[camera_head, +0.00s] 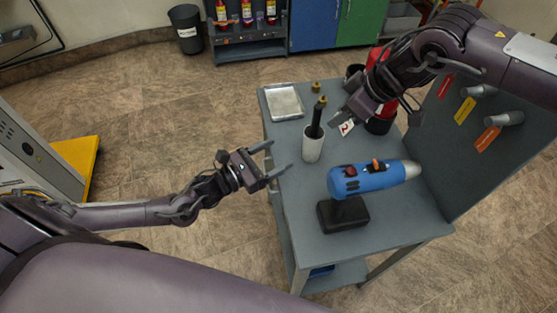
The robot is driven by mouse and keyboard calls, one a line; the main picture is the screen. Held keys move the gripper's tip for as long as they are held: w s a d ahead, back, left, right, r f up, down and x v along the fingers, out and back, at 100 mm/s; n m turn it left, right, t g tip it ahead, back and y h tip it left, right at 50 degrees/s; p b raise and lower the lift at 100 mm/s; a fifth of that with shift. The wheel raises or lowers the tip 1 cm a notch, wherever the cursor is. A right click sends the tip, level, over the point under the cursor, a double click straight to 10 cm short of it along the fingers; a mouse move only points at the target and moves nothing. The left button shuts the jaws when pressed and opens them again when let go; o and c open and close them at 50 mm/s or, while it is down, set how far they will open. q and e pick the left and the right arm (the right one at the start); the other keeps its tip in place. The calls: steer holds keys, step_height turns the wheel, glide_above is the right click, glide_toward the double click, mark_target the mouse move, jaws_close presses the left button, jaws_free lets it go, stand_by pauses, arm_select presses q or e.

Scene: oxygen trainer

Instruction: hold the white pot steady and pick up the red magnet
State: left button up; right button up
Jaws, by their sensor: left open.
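The white pot (312,149) stands upright on the grey table (410,215), with a black stick-like item (317,120) rising out of it. My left gripper (281,156) is open and empty, just left of the pot at the table's left edge; its fingers point toward the pot and are apart from it. My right gripper (343,118) hangs over the table to the right of the pot; its fingers are too small and dark to read. I cannot pick out the red magnet for certain. A white card with a red mark (347,127) shows right by the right gripper.
A metal tray (284,102) lies at the back left. A red cylinder with a black base (380,125) stands behind my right gripper. A grey panel (490,150) borders the table's right side.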

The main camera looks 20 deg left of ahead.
mark_target(317, 142)
arm_select(q)
steer(key=shift+s+d+r+m+h, duration=0.2)
steer(key=shift+s+d, duration=0.1)
steer(key=shift+d, duration=0.25)
steer(key=shift+s+d+r+m+h, duration=0.1)
steer(key=shift+s+d+m, duration=0.15)
steer(key=shift+d, duration=0.3)
steer(key=shift+w+d, duration=0.25)
steer(key=x, duration=1.1)
steer(key=shift+w+f, duration=0.1)
steer(key=shift+f, duration=0.05)
steer(key=shift+c, duration=0.2)
steer(key=c, duration=1)
